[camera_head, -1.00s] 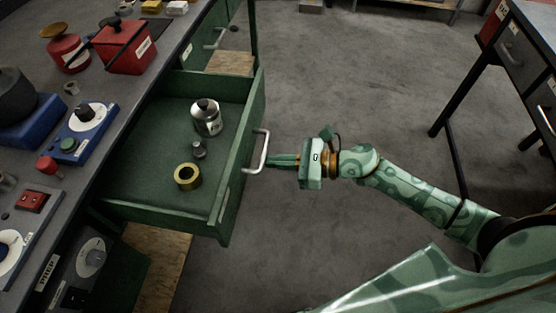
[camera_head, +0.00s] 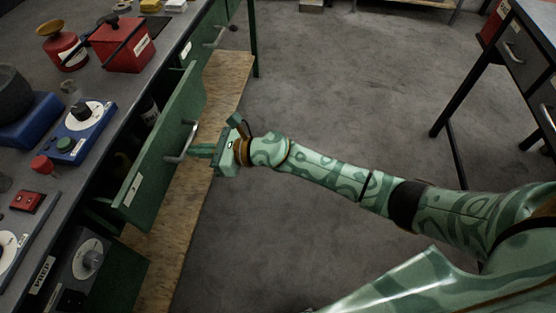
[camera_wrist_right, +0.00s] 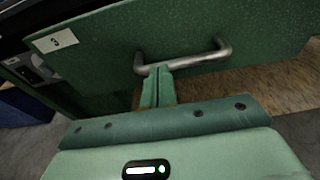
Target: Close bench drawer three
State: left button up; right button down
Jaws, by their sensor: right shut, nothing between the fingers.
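The green drawer front (camera_head: 160,160) stands a little out from the bench at a slant in the head view, with a dark gap behind its top edge. Its inside is mostly hidden. In the right wrist view the drawer front (camera_wrist_right: 100,55) bears a label with a 3 (camera_wrist_right: 55,41). Its metal bar handle (camera_head: 181,143) also shows in the right wrist view (camera_wrist_right: 185,60). My right gripper (camera_head: 194,149) is shut, fingertips at the handle; in the right wrist view the closed fingers (camera_wrist_right: 157,75) meet the bar. My left gripper is not in view.
The dark bench top (camera_head: 105,80) carries a red box (camera_head: 122,45), a blue dial unit (camera_head: 82,130) and other items. A wooden lower shelf (camera_head: 220,95) runs under the drawers. Open grey floor (camera_head: 330,110) lies right of it. Another bench (camera_head: 505,65) stands at right.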

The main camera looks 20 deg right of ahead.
aim_at(168, 145)
jog(key=x, duration=0.4)
jog(key=r+b+x, duration=0.1)
jog(key=x, duration=0.1)
jog(key=shift+w+a, duration=0.15)
jog(key=shift+a, duration=0.05)
jog(key=shift+w+a+r, duration=0.1)
jog(key=shift+r, duration=0.15)
jog(key=shift+r, duration=0.15)
